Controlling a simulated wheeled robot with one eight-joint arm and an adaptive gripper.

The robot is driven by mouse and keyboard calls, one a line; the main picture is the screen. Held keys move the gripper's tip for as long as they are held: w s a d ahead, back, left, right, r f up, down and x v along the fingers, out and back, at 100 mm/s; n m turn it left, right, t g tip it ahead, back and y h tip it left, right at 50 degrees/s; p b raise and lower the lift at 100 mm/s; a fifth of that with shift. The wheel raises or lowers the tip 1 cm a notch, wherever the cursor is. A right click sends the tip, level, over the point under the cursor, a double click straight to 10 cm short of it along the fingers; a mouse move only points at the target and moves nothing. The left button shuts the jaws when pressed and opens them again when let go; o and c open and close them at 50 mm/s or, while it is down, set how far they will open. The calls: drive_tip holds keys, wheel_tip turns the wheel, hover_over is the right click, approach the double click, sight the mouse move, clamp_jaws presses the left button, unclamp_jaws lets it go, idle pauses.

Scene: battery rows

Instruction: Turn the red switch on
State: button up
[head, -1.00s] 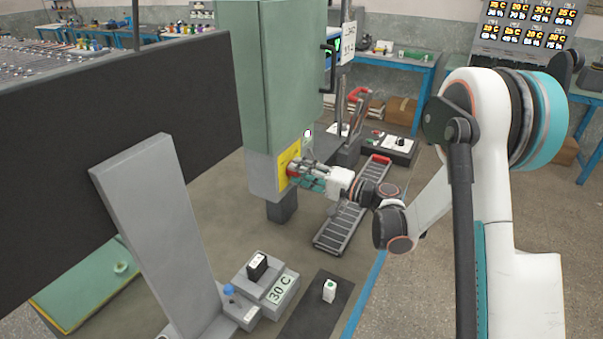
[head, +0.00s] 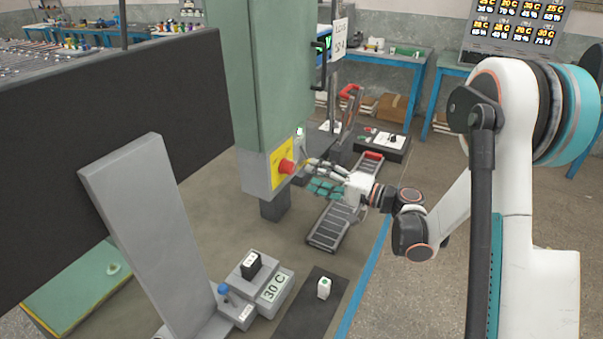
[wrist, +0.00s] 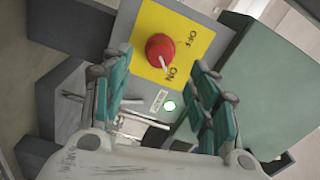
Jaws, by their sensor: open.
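The red switch (head: 286,167) is a round knob on a yellow plate (head: 276,177), on the side of a grey box under a green cabinet. In the wrist view the red knob (wrist: 160,48) shows a white pointer aimed at the "ON" label, away from "OFF".
A grey stand with a "30 C" sign (head: 275,286) and a dark mat with a small white item (head: 323,288) are at the front. A large black panel (head: 110,150) fills the left. Open floor lies to the right.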

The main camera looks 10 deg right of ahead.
drive_tip(key=shift+v, duration=2.35)
drive_tip(key=s+a+r+n+g+h, duration=0.1)
drive_tip(key=s+a+r+g+h, duration=0.1)
drive_tip(key=s+h, duration=0.25)
drive_tip(key=s+a+r+g+h, duration=0.1)
drive_tip(key=s+r+h, duration=0.2)
drive_tip(key=s, duration=0.2)
drive_tip(key=s+d+n+h, duration=0.1)
drive_tip(key=s+d+h, duration=0.2)
drive_tip(key=s, duration=0.6)
drive_tip(key=s+d+n+h, duration=0.2)
drive_tip(key=s+d+h, duration=0.2)
drive_tip(key=s, duration=0.6)
drive_tip(key=shift+s+d+r+n, duration=0.3)
drive_tip(key=shift+s+d+r, duration=0.05)
drive_tip(key=shift+d+r, duration=0.1)
drive_tip(key=shift+h, duration=0.25)
